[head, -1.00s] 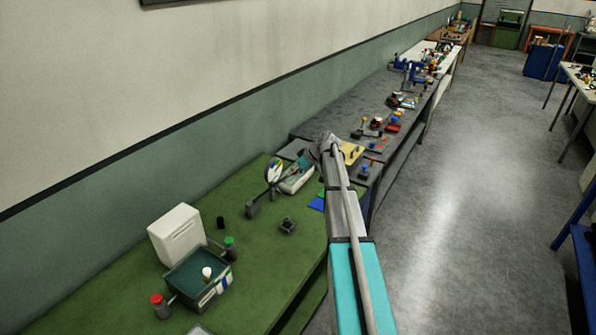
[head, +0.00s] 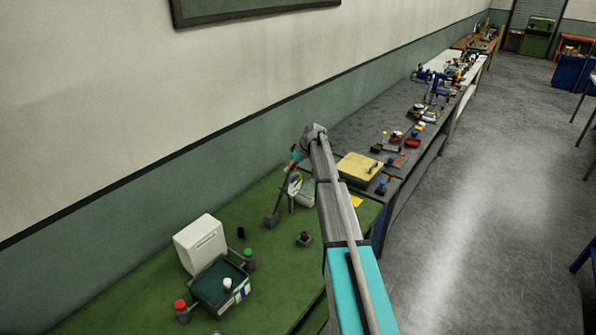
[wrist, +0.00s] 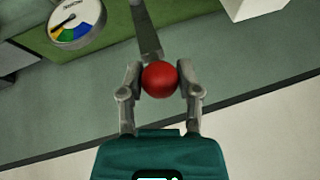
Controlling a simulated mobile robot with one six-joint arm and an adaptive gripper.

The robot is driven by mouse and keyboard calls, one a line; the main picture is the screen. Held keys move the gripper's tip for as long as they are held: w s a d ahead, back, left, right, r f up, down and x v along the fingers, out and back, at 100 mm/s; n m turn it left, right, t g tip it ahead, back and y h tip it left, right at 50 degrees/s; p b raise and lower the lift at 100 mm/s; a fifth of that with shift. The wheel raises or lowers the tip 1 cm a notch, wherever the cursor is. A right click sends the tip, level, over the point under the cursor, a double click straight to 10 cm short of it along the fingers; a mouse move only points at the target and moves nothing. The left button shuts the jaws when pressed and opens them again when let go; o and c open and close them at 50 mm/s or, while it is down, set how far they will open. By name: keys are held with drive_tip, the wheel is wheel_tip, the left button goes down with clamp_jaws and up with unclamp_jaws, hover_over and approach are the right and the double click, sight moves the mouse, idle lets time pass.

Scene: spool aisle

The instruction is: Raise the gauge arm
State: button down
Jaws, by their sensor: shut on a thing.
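The gauge arm (wrist: 146,35) is a flat grey lever with a red ball knob (wrist: 159,79) at its end. My gripper (wrist: 160,85) is shut on the red knob, one finger on each side, in the wrist view. In the head view the gauge arm (head: 282,195) rises at a tilt from a grey block (head: 271,220) on the green bench. My gripper (head: 297,155) is at its upper end, partly hidden by my arm. A round gauge dial (wrist: 76,20) with coloured sectors and a dark pointer stands beside the arm.
On the green bench (head: 130,305) are a white box (head: 201,243), an open dark green bin (head: 218,288), red-capped (head: 182,311) and green-capped (head: 249,260) bottles, and a small dark block (head: 304,240). A grey bench with a yellow tray (head: 360,167) lies beyond. Open floor is at right.

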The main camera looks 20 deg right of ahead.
drive_tip(key=shift+w+a+r+p, duration=0.2)
drive_tip(key=shift+w+a, duration=0.2)
drive_tip(key=shift+w, duration=0.25)
drive_tip(key=shift+w+a+r+p, duration=0.1)
drive_tip(key=shift+w+a+r, duration=0.1)
drive_tip(key=shift+w+a, duration=0.35)
drive_tip(key=shift+w+d, duration=0.1)
drive_tip(key=shift+d, duration=0.1)
drive_tip(key=shift+c, duration=1.5)
unclamp_jaws()
drive_tip(key=shift+s+d, duration=0.1)
drive_tip(key=shift+s, duration=0.1)
